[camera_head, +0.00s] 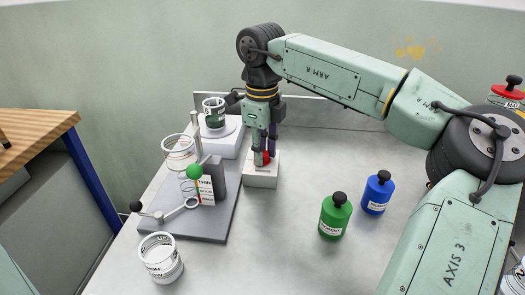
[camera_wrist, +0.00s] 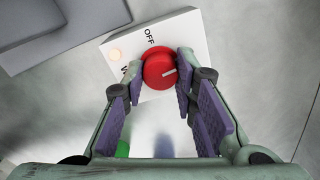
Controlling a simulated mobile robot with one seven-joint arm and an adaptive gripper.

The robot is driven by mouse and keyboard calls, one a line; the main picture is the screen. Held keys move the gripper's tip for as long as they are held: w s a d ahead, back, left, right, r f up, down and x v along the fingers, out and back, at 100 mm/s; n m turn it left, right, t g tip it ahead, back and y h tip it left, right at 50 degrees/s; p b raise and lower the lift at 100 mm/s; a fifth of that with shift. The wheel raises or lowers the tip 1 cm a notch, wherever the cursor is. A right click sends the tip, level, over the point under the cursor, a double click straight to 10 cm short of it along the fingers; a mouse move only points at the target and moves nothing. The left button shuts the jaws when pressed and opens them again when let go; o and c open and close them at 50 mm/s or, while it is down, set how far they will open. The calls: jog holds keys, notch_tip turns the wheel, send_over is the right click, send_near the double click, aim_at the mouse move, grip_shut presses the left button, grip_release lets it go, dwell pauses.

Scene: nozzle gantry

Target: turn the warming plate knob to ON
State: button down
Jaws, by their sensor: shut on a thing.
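The red knob (camera_wrist: 158,68) sits on a small white box (camera_head: 262,176), which also shows in the wrist view (camera_wrist: 118,36). My gripper (camera_head: 264,158) points down over the box. In the wrist view its two fingers (camera_wrist: 162,70) are shut on the knob's opposite sides. The knob's white pointer mark points to the right in the wrist view, away from the OFF label (camera_wrist: 149,37). No ON label can be made out. In the head view the fingers partly hide the knob (camera_head: 266,156).
Left of the box stand a grey base (camera_head: 190,228) with a stand and green ball, and a glass beaker (camera_head: 161,258). A beaker (camera_head: 214,108) sits on a white unit behind. Green (camera_head: 335,216) and blue (camera_head: 377,193) bottles stand to the right. The table's front middle is clear.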

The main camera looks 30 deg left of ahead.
jog(key=shift+m, duration=0.6)
jog(key=c, duration=1.3)
grip_release()
jog(key=shift+r, duration=0.1)
notch_tip(320, 180, up, 12)
jog(key=shift+s, duration=0.15)
